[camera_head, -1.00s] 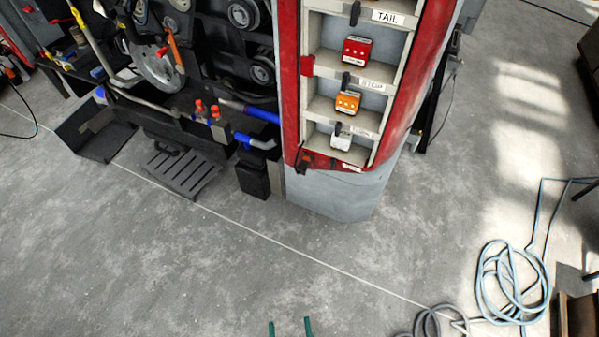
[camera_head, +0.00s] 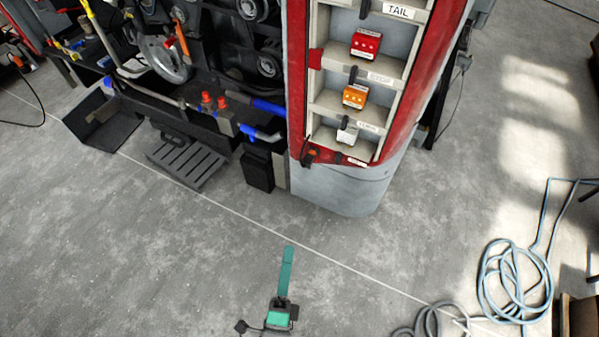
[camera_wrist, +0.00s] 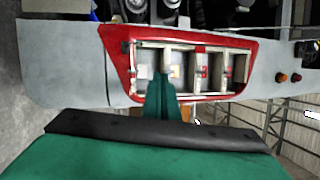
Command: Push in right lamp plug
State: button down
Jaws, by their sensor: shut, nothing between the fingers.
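The red corner panel (camera_head: 295,70) of the coach holds a column of open compartments with lamp units. A red lamp (camera_head: 366,45) sits in the compartment under the TAIL label (camera_head: 398,10), an orange lamp (camera_head: 355,96) below it, and a white lamp (camera_head: 347,134) at the bottom. Small dark plugs or connectors show above the lamps; I cannot tell how far in they sit. My green gripper (camera_head: 287,252) is shut and empty, low in front of the panel and apart from it. In the wrist view its fingers (camera_wrist: 161,82) overlap the panel's lower edge.
The black engine bay (camera_head: 215,60) with blue and red fittings lies left of the panel. A black grate (camera_head: 188,163) and an open box (camera_head: 105,125) are on the floor. Coiled hoses (camera_head: 515,285) lie at the right. The grey floor in front is mostly clear.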

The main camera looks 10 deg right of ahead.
aim_at(304, 164)
jog(key=w+f+m+g+h, duration=0.2)
jog(key=w+f+m, duration=0.1)
jog(key=w+m, duration=0.6)
jog(key=w+a+f+m+g+h, duration=0.1)
jog(key=w+f+m+g+h, duration=0.1)
jog(key=w+m, duration=0.7)
jog(key=f+m, duration=0.1)
jog(key=m, duration=0.1)
jog(key=shift+m+g, duration=0.3)
jog(key=shift+m, duration=0.1)
jog(key=shift+a, duration=0.1)
jog(key=shift+w, duration=0.1)
jog(key=x, duration=1.4)
jog(key=shift+r, duration=0.1)
jog(key=shift+d, duration=0.25)
jog(key=shift+x, duration=1.3)
jog(key=shift+d+r, duration=0.1)
jog(key=shift+r, duration=0.05)
